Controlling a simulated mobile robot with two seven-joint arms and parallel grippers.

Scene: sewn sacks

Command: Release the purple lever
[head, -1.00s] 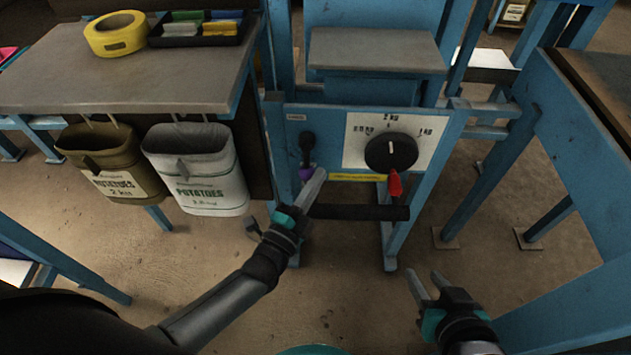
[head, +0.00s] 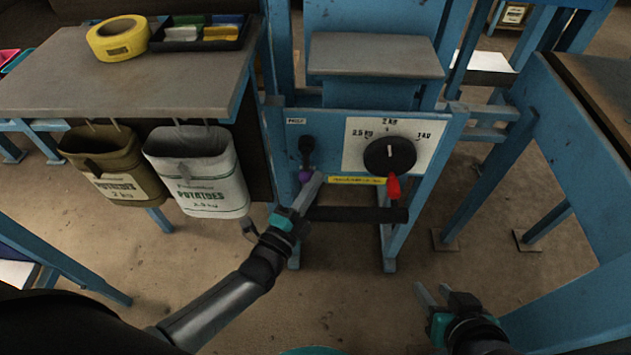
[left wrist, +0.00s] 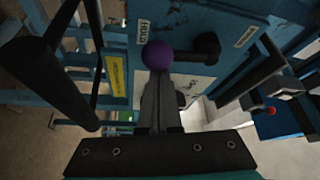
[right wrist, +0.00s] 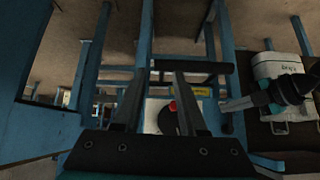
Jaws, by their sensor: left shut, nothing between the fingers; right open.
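The purple lever has a purple ball knob (head: 305,176) and a dark arm (head: 307,148). It hangs downward on the left of the blue machine front. In the left wrist view the purple knob (left wrist: 157,55) sits just beyond the closed fingertips, with the black pivot to its right. My left gripper (head: 318,176) is shut and empty, its tips right beside the knob. I cannot tell whether they touch it. It also shows in the left wrist view (left wrist: 158,80). My right gripper (head: 436,292) is open and empty, low at the right, away from the lever.
A black dial (head: 389,155) with a red pointer (head: 393,187) is right of the lever. A black bar (head: 357,214) runs below. A white sack (head: 200,175) and a brown sack (head: 103,170) hang from the grey table (head: 130,88) at left. A blue frame stands at right.

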